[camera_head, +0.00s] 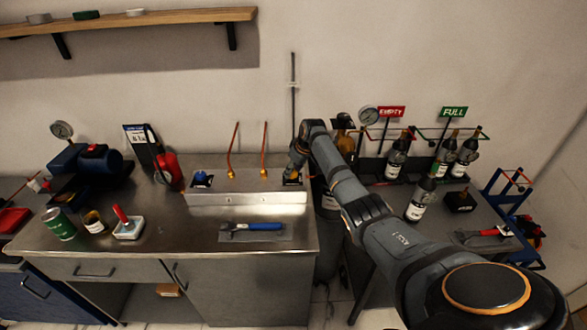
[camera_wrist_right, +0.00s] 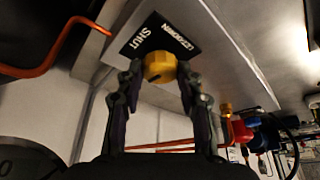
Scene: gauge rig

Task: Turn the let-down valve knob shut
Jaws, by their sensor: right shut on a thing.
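A yellow valve knob (camera_wrist_right: 159,67) sits at a black label plate (camera_wrist_right: 153,40) that reads "SHUT" on one side; its other word is hard to read. My right gripper (camera_wrist_right: 158,75) is closed around the knob, one finger on each side. In the head view the right gripper (camera_head: 295,169) reaches down to the right end of the steel valve panel (camera_head: 240,199), where the arm and gripper mostly hide the knob. My left gripper is in neither view.
A blue knob (camera_head: 202,178) and upright copper pipes (camera_head: 235,150) stand left of my gripper. A blue-handled wrench (camera_head: 257,227) lies on the bench front.

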